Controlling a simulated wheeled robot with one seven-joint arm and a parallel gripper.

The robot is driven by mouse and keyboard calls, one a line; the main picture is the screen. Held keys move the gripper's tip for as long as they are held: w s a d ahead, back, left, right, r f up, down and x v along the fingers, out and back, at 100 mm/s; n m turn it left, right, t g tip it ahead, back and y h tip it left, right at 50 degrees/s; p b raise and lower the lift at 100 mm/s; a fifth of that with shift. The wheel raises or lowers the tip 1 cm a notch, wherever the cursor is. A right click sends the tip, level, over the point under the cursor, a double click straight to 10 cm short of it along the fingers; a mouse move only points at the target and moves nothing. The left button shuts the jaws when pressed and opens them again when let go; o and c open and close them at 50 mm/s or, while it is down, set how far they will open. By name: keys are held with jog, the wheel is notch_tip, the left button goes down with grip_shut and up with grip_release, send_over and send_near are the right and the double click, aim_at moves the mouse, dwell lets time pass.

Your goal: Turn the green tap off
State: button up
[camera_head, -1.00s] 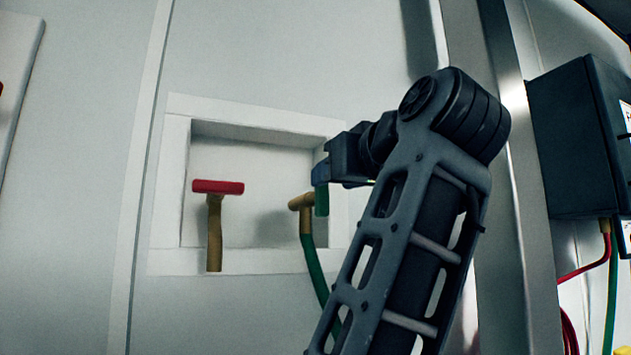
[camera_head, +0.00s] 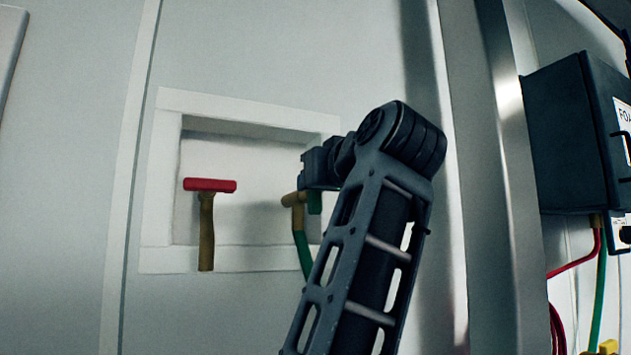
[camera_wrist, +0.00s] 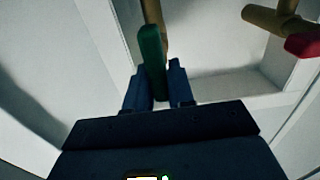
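The green tap has a brass body (camera_head: 293,198) at the right side of the wall recess, with a green hose below. Its green handle (camera_head: 315,203) hangs roughly downward beside the body, its upper part hidden by my gripper (camera_head: 305,168). In the wrist view the green handle (camera_wrist: 152,62) points down between the two fingers of my gripper (camera_wrist: 159,75). The fingers are apart, one on each side of the handle. A narrow gap shows on the right; contact on the left is unclear.
A red-handled tap (camera_head: 209,185) stands to the left in the same white-framed recess (camera_head: 225,260). It also shows at the upper right of the wrist view (camera_wrist: 303,44). A metal post (camera_head: 490,170) and a dark box (camera_head: 565,135) stand to the right.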

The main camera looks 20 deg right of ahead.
grip_shut()
jog(key=shift+n, duration=0.4)
jog(key=n+p, duration=0.1)
jog(key=n, duration=0.2)
jog(key=shift+a, duration=0.2)
jog(key=n+p, duration=0.1)
jog(key=n, duration=0.3)
jog(key=a+f+n+p, duration=0.1)
jog(key=n, duration=0.4)
jog(key=n+p, duration=0.1)
jog(key=n, duration=0.4)
jog(key=shift+a+f, duration=0.25)
jog(key=shift+f, duration=0.15)
jog(key=shift+o, duration=2.3)
grip_release()
